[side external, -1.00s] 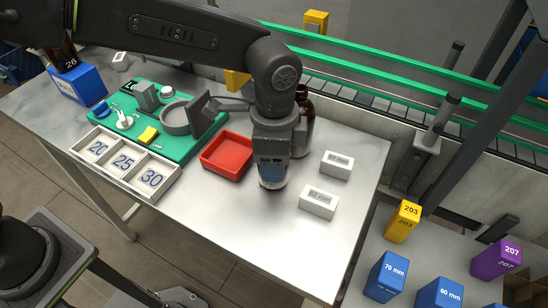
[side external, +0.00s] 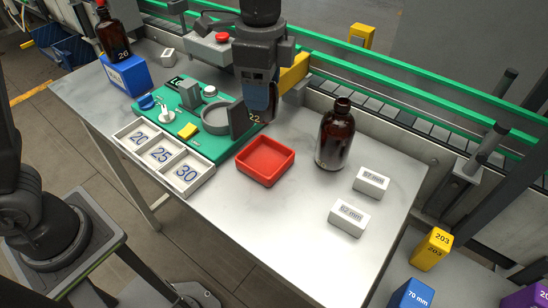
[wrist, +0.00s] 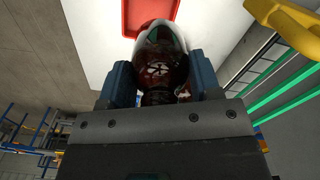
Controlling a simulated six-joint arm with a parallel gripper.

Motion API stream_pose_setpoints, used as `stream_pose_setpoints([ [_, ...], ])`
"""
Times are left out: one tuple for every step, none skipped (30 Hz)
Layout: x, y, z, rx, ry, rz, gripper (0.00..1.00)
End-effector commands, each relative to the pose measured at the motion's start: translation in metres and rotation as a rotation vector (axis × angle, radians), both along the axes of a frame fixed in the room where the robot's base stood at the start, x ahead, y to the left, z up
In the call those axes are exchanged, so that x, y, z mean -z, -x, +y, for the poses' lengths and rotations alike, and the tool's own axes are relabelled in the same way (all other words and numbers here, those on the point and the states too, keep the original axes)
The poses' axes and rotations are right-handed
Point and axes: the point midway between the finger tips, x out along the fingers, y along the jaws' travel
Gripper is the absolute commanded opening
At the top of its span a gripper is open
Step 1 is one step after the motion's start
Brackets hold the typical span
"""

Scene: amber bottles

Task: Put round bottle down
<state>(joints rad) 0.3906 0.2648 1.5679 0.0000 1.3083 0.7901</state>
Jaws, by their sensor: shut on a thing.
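My gripper (side external: 256,100) is above the back right part of the green board (side external: 180,103), beside the grey ring fixture (side external: 216,120). It is shut on a dark amber bottle (side external: 266,108) marked 22, mostly hidden by the gripper in the side view. In the wrist view the held bottle (wrist: 160,68) sits between the blue fingers of my gripper (wrist: 162,85), above white table and a red patch. Whether its bottom touches anything cannot be told. Another amber bottle (side external: 336,140) stands upright on the table to the right.
A red tray (side external: 265,178) lies in front of my gripper. A white tray marked 20, 25, 30 (side external: 180,191) is at the left. White blocks (side external: 371,182) (side external: 347,217) lie at the right. A green-railed conveyor (side external: 400,93) runs behind.

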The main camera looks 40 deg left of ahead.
Motion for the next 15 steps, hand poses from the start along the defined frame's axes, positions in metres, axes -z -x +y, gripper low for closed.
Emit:
stream_pose_setpoints([
  [-0.002, 0.005, 0.000, 0.024, 0.001, -0.001, 0.32],
  [-0.002, 0.009, 0.000, 0.050, 0.001, 0.000, 0.32],
  [-0.003, 0.016, 0.000, 0.095, 0.000, -0.001, 0.32],
  [-0.004, 0.023, -0.001, 0.135, 0.001, 0.000, 0.32],
  [-0.005, 0.030, -0.001, 0.180, 0.000, -0.001, 0.32],
  [-0.005, 0.039, -0.002, 0.240, 0.001, -0.003, 0.32],
  [-0.005, 0.046, -0.002, 0.286, 0.001, -0.002, 0.32],
  [-0.005, 0.053, -0.002, 0.331, 0.001, -0.003, 0.32],
  [-0.005, 0.061, -0.001, 0.384, 0.001, -0.003, 0.32],
  [-0.005, 0.066, -0.001, 0.421, 0.001, -0.003, 0.32],
  [-0.004, 0.072, -0.001, 0.454, 0.000, -0.001, 0.32],
  [-0.004, 0.077, -0.001, 0.491, 0.000, -0.001, 0.32],
  [-0.003, 0.081, -0.001, 0.515, 0.001, -0.001, 0.32],
  [-0.002, 0.083, -0.002, 0.533, 0.000, -0.001, 0.32],
  [0.000, 0.087, -0.005, 0.551, 0.001, -0.001, 0.32],
])
